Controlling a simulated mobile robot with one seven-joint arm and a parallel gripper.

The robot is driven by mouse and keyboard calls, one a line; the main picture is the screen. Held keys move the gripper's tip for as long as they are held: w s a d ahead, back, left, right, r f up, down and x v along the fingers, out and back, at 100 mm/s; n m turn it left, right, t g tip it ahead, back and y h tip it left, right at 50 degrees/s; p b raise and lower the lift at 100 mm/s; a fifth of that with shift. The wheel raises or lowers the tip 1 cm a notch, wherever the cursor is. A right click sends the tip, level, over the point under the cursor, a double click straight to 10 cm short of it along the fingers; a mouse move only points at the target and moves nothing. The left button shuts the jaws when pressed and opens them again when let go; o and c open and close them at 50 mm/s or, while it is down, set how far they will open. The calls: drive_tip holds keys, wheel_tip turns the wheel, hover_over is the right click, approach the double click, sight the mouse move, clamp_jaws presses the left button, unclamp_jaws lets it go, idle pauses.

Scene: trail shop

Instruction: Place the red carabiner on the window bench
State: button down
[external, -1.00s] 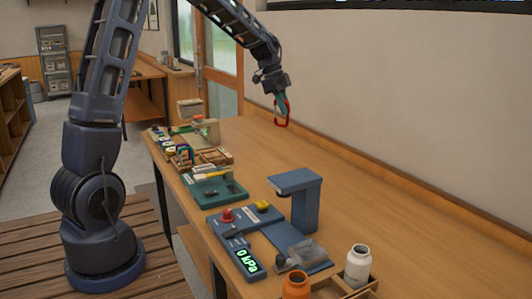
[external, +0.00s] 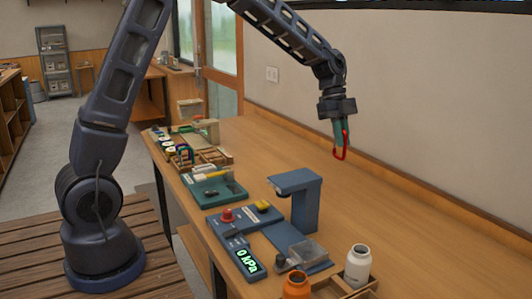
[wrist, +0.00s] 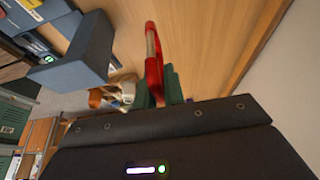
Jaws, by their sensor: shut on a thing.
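The red carabiner (external: 346,141) hangs in my gripper (external: 341,135), which is shut on it above the long wooden bench (external: 420,222). The carabiner also shows in the wrist view (wrist: 154,62), between the green fingers (wrist: 160,88), with its loop reaching out past them. The gripper points down and is clear of the bench surface. It is to the right of and behind the blue press stand. I cannot tell from these frames whether this bench is the window bench.
White (external: 358,267) and orange (external: 296,286) bottles stand at the front. A green base unit (external: 214,188) and small trays line the left edge. The bench's right side is bare, along the wall.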

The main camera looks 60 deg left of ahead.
wheel_tip(320, 180, down, 16)
drive_tip(key=shift+f, duration=0.15)
idle(0.5)
drive_tip(key=shift+f, duration=0.15)
drive_tip(key=c, duration=1.5)
unclamp_jaws()
